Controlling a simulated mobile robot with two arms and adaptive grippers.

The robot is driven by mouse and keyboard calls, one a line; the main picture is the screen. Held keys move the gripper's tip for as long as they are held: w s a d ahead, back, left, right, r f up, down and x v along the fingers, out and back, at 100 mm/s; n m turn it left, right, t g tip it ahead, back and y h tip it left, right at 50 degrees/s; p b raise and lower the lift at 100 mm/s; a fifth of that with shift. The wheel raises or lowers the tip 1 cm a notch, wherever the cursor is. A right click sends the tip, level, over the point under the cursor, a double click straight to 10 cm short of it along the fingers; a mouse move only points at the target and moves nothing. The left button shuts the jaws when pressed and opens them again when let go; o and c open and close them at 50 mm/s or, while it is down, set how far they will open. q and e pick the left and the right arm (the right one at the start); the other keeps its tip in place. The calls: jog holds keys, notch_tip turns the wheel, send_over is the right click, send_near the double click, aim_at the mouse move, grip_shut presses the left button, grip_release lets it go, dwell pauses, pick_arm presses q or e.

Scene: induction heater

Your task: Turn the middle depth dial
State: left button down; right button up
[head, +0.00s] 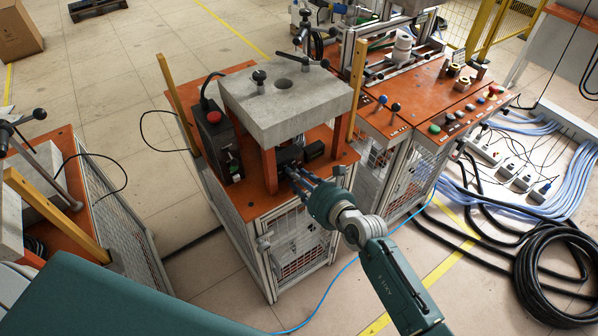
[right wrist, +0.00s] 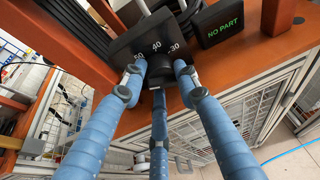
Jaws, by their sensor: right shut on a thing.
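The middle depth dial (right wrist: 158,70) is a black knob under a black panel (right wrist: 122,48) in the right wrist view. The panel carries white numbers; 40 and 30 are readable, and the left one is partly cut by the angle. My right gripper (right wrist: 157,82) has its blue fingers around the dial, shut on it. In the head view, my right gripper (head: 293,174) reaches under the grey block of the heater station (head: 285,98), at the front of its orange top. The dial itself is hard to make out there. My left gripper is not in view.
Orange posts (head: 340,133) and the overhanging grey block hem in the dial. A control box with a red button (head: 214,117) stands at left. Black cables (head: 556,262) lie on the floor at right.

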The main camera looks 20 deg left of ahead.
jog(key=shift+d+f+n+h+p, duration=0.1)
jog(key=shift+f+n+h+p, duration=0.1)
jog(key=shift+n+h+p, duration=0.1)
jog(key=shift+f, duration=0.1)
jog(key=o, duration=0.8)
jog(key=shift+o, duration=0.2)
